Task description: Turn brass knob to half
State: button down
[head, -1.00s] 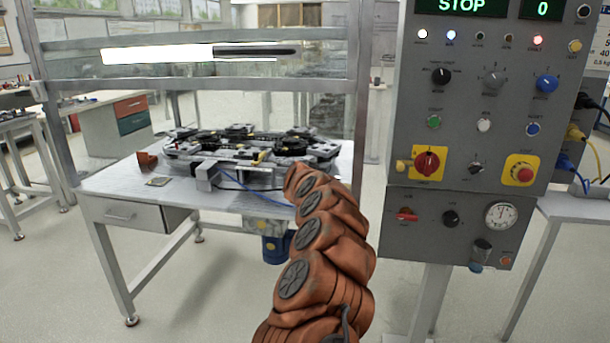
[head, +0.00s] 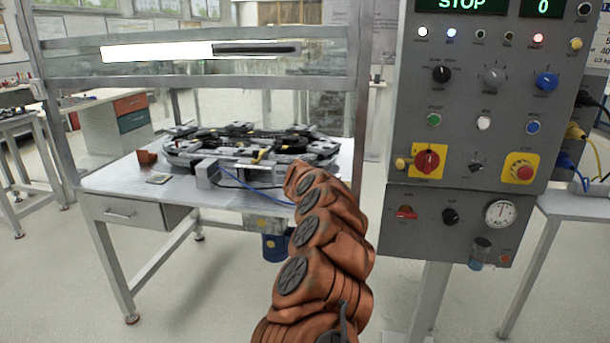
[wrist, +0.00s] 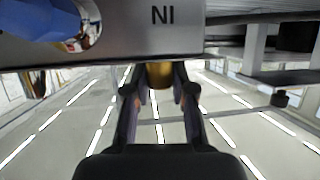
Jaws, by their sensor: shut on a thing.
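In the wrist view the brass knob (wrist: 160,75) is a small gold cylinder below a grey metal block marked "NI" as it reads in the picture. My gripper (wrist: 160,88) is shut on the knob, one dark finger on each side of it. The knob's turn angle cannot be told; no pointer shows on it. In the head view my orange arm reaches towards the table's right front and hides the gripper and knob.
The ring track (head: 250,150) lies on the metal table (head: 120,180). A blue part (head: 275,247) hangs under the table's front. A grey control panel (head: 460,215) stands close right of my arm; its display reads STOP. A blue part (wrist: 40,18) is near my gripper.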

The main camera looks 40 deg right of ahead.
jog(key=shift+d, duration=0.1)
jog(key=shift+s+r+n+t+y+p, duration=0.1)
jog(key=shift+n+t+y+p, duration=0.35)
jog(key=shift+p, duration=0.35)
jog(key=n+t+y+p, duration=0.1)
jog(key=p, duration=0.2)
jog(key=shift+r+n, duration=0.15)
jog(key=shift+n, duration=0.1)
jog(key=shift+n+y+p, duration=0.3)
jog(key=shift+y+p, duration=0.05)
jog(key=shift+p, duration=1)
jog(key=shift+w+r+t+y+p, duration=0.1)
jog(key=shift+w+t+y+p, duration=0.15)
jog(key=shift+p, duration=0.2)
jog(key=shift+r+n+p, duration=0.15)
jog(key=shift+n+p, duration=0.25)
jog(key=shift+p, duration=1)
jog(key=y+p, duration=0.1)
jog(key=p, duration=0.2)
jog(key=shift+n+t+p, duration=0.3)
jog(key=shift+n+t, duration=0.1)
